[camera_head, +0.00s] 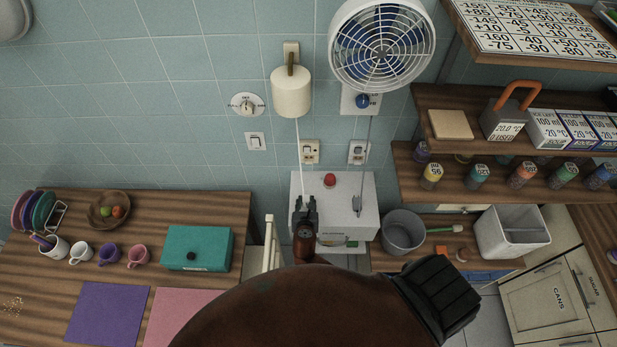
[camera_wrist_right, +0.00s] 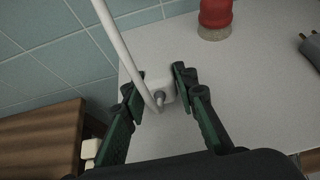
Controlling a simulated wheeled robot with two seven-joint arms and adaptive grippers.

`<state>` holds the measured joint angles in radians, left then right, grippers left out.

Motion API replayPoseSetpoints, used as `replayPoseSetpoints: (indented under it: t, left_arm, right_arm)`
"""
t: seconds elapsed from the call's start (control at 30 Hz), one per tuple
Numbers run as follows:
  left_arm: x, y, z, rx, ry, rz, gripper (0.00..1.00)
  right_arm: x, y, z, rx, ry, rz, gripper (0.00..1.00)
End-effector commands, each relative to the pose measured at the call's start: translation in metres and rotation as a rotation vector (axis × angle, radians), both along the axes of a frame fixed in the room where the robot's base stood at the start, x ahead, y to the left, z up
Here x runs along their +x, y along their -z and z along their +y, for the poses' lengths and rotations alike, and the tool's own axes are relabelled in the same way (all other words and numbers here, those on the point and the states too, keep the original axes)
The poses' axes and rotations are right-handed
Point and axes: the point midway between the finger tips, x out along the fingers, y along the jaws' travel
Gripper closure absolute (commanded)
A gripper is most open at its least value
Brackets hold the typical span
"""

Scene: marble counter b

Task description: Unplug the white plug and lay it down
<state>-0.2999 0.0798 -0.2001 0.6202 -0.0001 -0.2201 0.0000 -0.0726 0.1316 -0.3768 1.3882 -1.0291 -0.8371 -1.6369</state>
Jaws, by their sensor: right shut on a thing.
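My right gripper (camera_head: 305,204) is over the top of a white box (camera_head: 365,190) below the wall sockets. The right wrist view shows its fingers (camera_wrist_right: 159,86) shut on the white plug (camera_wrist_right: 157,92), with a grey pin toward the camera. The plug's white cord (camera_head: 299,150) runs up to a cream cylindrical appliance (camera_head: 291,92) on the wall. The plug is away from the left wall socket (camera_head: 310,151). Whether it touches the box top I cannot tell. In the head view the gripper hides the plug. My left gripper is not in view.
The grey cord runs up toward the fan (camera_head: 382,45). A right wall socket (camera_head: 358,152) is above. A grey bucket (camera_head: 403,232) stands to the right. The front of the box top is partly hidden.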

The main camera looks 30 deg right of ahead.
Motion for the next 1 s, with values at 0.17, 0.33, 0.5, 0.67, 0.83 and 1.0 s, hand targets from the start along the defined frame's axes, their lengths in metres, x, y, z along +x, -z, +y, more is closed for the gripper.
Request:
replayPoseSetpoints:
  t: [0.17, 0.33, 0.5, 0.67, 0.83, 1.0]
  left_arm:
    - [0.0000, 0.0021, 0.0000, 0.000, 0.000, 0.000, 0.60]
    - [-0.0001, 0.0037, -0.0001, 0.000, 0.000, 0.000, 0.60]
    - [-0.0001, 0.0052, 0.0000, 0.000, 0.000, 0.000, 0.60]
    - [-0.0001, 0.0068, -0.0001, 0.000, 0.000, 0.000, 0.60]
    - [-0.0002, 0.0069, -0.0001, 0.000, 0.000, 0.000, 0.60]
    - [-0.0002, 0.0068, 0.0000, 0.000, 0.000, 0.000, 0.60]
  right_arm:
    - [0.0002, 0.0027, 0.0001, -0.001, 0.000, -0.001, 1.00]
    - [0.0003, 0.0051, 0.0001, -0.001, 0.000, -0.001, 1.00]
    - [0.0003, 0.0075, 0.0002, -0.001, 0.000, -0.001, 1.00]
    - [0.0003, 0.0097, 0.0001, -0.001, 0.000, -0.001, 1.00]
    - [0.0003, 0.0101, 0.0002, 0.000, -0.001, -0.001, 0.67]
    - [0.0001, 0.0103, 0.0002, 0.000, 0.000, 0.000, 0.55]
